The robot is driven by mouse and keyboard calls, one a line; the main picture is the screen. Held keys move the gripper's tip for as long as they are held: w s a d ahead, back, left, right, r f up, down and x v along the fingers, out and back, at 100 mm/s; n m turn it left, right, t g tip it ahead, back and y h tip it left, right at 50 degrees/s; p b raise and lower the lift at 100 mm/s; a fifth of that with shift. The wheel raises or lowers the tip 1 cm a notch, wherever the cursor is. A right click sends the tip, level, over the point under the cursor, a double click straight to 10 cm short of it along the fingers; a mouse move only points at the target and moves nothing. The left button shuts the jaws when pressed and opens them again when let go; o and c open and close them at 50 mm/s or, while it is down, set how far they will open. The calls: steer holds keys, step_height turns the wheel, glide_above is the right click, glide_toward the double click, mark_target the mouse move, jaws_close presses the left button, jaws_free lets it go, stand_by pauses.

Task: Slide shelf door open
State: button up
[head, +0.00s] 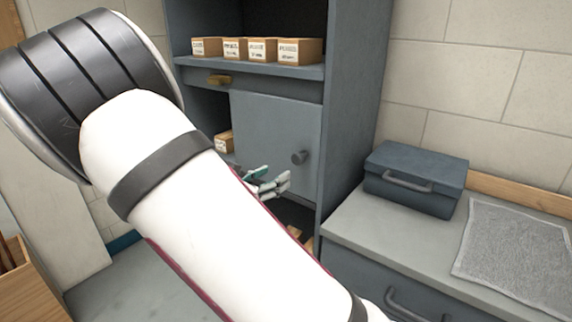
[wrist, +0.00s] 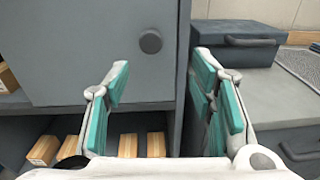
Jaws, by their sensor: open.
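The shelf door (head: 268,132) is a flat grey-blue panel with a round dark knob (head: 300,157) near its right edge. It covers the right part of the middle shelf, and the left part of that shelf stands uncovered. In the wrist view the door (wrist: 85,50) fills the upper left, and the knob (wrist: 150,42) is above and between the fingers. My gripper (head: 270,182) is open and empty in front of the door's lower part, left of and below the knob. It also shows in the wrist view (wrist: 165,95) with its teal pads wide apart.
More boxes (wrist: 128,145) sit below the door. The cabinet's side post (wrist: 185,75) is close behind the gripper. A blue toolbox (head: 415,178) and grey mat (head: 515,252) lie on the right counter.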

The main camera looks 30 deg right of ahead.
mark_target(295, 159)
steer(key=shift+n+t, duration=0.5)
steer(key=x, duration=1.3)
steer(key=shift+w+a, duration=0.1)
steer(key=shift+w, duration=0.35)
steer(key=shift+c, duration=0.5)
steer(key=shift+b, duration=0.3)
jaws_close()
